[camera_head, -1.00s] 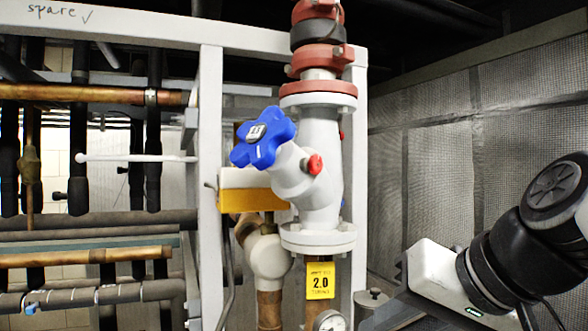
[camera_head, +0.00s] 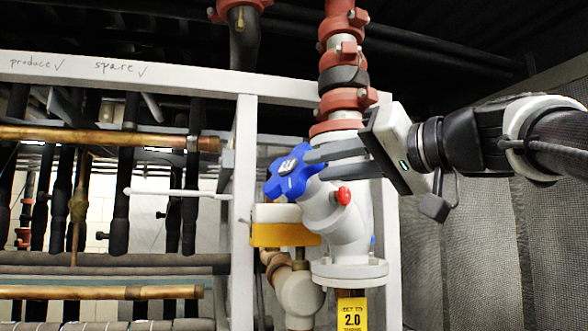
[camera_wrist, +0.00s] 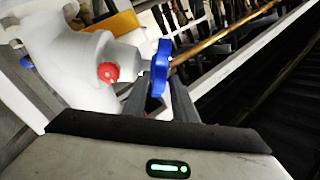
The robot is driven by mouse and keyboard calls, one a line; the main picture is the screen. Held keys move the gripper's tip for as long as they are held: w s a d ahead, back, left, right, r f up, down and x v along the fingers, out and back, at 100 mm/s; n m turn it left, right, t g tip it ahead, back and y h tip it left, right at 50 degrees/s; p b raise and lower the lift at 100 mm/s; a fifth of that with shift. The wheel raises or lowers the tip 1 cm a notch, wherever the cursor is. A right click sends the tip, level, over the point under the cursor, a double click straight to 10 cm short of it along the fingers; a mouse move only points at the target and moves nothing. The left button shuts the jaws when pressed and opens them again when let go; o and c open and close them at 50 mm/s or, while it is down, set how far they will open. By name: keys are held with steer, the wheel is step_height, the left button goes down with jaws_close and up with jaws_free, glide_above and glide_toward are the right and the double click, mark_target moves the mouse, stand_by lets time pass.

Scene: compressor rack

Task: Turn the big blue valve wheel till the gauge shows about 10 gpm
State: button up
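The big blue valve wheel (camera_head: 288,172) is a lobed handwheel on the angled neck of a white valve body (camera_head: 345,225). My gripper (camera_head: 314,165) reaches in from the right, with its two grey fingers at the wheel's right edge. In the wrist view, the gripper (camera_wrist: 158,88) has its fingers apart, with part of the blue wheel (camera_wrist: 160,65) between their tips. I cannot tell whether either finger touches it. The gauge is not visible in either current view.
A red knob (camera_head: 344,195) sticks out of the valve body just below my fingers. A yellow tag (camera_head: 352,315) reading 2.0 hangs below the lower flange. A grey frame post (camera_head: 244,180) stands left of the wheel, with pipes beyond. A mesh wall (camera_head: 480,240) is at right.

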mark_target(293, 170)
steer(key=p+x, duration=0.1)
steer(key=x, duration=0.7)
steer(key=shift+f, duration=0.1)
steer(key=shift+c, duration=0.3)
jaws_close()
steer(key=r+g+p, duration=0.1)
steer(key=p, duration=0.1)
steer(key=shift+w+p, duration=0.15)
steer(key=shift+p, duration=0.2)
steer(key=shift+f+n+g+p, duration=0.1)
steer(key=shift+n+g+p, duration=0.4)
steer(key=shift+g+p, duration=0.55)
steer(key=shift+f+g+p, duration=0.35)
steer(key=shift+p, duration=0.1)
